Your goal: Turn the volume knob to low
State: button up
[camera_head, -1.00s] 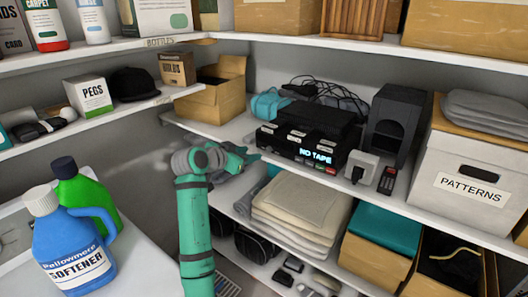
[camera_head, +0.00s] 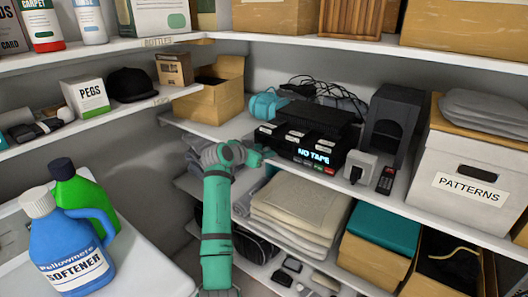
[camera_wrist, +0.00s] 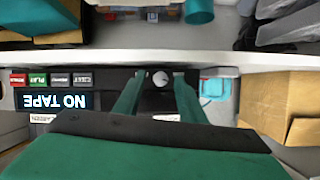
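The black tape player (camera_head: 305,135) stands on the middle shelf, its display reading "NO TAPE". In the wrist view the player's front (camera_wrist: 60,98) shows upside down, with a row of buttons beside the display. A small round light-grey knob (camera_wrist: 160,78) is on that front. My gripper (camera_wrist: 158,76) is open, with one green finger on each side of the knob in the picture. I cannot tell whether the fingers touch it. In the head view my gripper (camera_head: 266,154) is at the player's left front end, and the knob is hidden there.
A white plug adapter (camera_head: 359,166), a small remote (camera_head: 386,180) and a dark speaker-like box (camera_head: 396,120) stand right of the player. A cardboard box (camera_head: 216,93) and a teal item (camera_head: 265,104) are left and behind. Folded towels (camera_head: 300,208) lie on the shelf below.

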jog(key=shift+a, duration=0.2)
jog(key=shift+s, duration=0.15)
grip_shut()
jog(key=shift+w+r+n+g+h, duration=0.1)
jog(key=shift+n+g+h, duration=0.35)
jog(key=shift+n, duration=0.35)
jog(key=shift+w+r+n+g+h, duration=0.1)
jog(key=shift+n+g+h, duration=0.15)
jog(key=shift+n+h, duration=0.45)
grip_release()
jog(key=shift+f, duration=0.1)
jog(key=shift+a, duration=0.15)
jog(key=v, duration=1)
jog(key=shift+s+r, duration=0.2)
jog(key=shift+s, duration=0.2)
